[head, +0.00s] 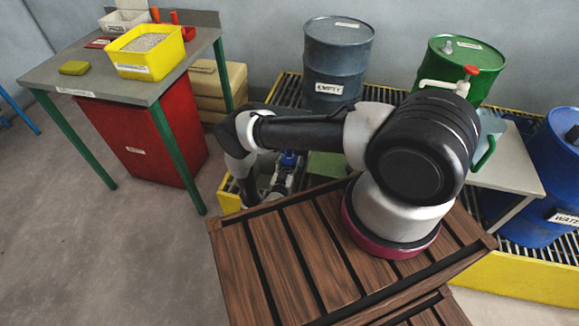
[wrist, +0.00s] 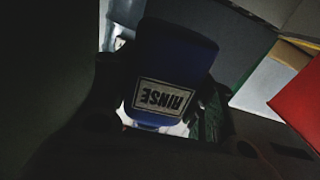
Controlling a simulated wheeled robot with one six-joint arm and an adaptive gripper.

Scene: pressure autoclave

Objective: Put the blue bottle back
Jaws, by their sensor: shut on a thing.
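The blue bottle (wrist: 175,55) with a label reading RINSE fills the middle of the wrist view, and the label appears upside down there. The dark fingers of my gripper (wrist: 165,125) are shut on it. In the head view the blue bottle (head: 290,158) shows only as a small blue patch beyond my arm. My gripper (head: 284,176) is low there, beyond the wooden crate edge and near the yellow-edged grating. My arm hides part of both, and I cannot tell whether the bottle touches anything below it.
A wooden slatted surface (head: 293,262) lies in front. Behind it stand an EMPTY grey drum (head: 337,62), a green drum (head: 459,65) and a blue drum (head: 556,170). A steel table (head: 183,86) at left holds a yellow tray (head: 150,68), with a red cabinet (head: 135,140) beneath. Floor at left is clear.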

